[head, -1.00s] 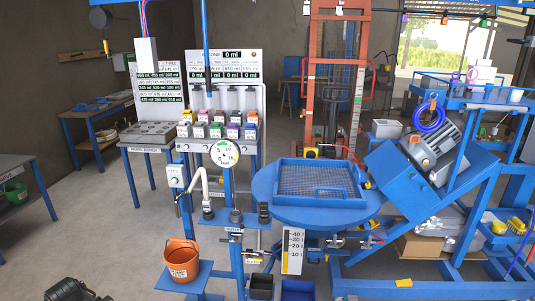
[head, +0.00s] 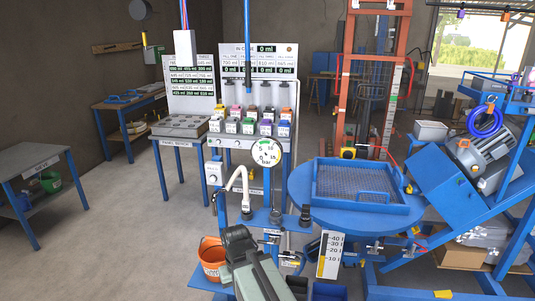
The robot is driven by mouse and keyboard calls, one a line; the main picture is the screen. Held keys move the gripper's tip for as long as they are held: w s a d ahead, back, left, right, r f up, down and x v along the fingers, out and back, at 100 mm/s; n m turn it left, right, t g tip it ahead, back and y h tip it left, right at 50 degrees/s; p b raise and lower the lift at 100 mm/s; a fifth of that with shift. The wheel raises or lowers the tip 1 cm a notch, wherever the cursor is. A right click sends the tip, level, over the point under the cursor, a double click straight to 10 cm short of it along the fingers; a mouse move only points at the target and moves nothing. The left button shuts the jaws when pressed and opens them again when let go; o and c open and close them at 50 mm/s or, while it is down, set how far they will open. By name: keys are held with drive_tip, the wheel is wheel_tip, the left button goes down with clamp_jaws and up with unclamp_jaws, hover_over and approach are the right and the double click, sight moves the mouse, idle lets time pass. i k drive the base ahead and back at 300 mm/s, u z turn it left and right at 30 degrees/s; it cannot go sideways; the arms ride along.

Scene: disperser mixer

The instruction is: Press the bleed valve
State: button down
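A blue post stand carries a round pressure gauge (head: 267,153) marked "bar". Below it, a small fitting with a short handle (head: 271,237) sits on the post, and a similar small fitting (head: 290,262) sits lower. Their labels are too small to read, so I cannot tell which part is the bleed valve. My arm (head: 252,270), grey-green with a dark joint at its upper end, rises from the bottom edge in front of the stand and hides part of its lower portion. I cannot make out gripper fingers.
An orange bucket (head: 211,260) stands left of my arm, partly hidden. A white tap (head: 238,185) is above it. A round blue table (head: 300,190) with a mesh tray (head: 362,182) is at right. Dark bins (head: 297,285) stand low beside my arm.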

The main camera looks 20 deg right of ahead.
sight(285, 259)
drive_tip(key=u, duration=2.1)
drive_tip(key=k, duration=0.35)
drive_tip(key=z, duration=0.3)
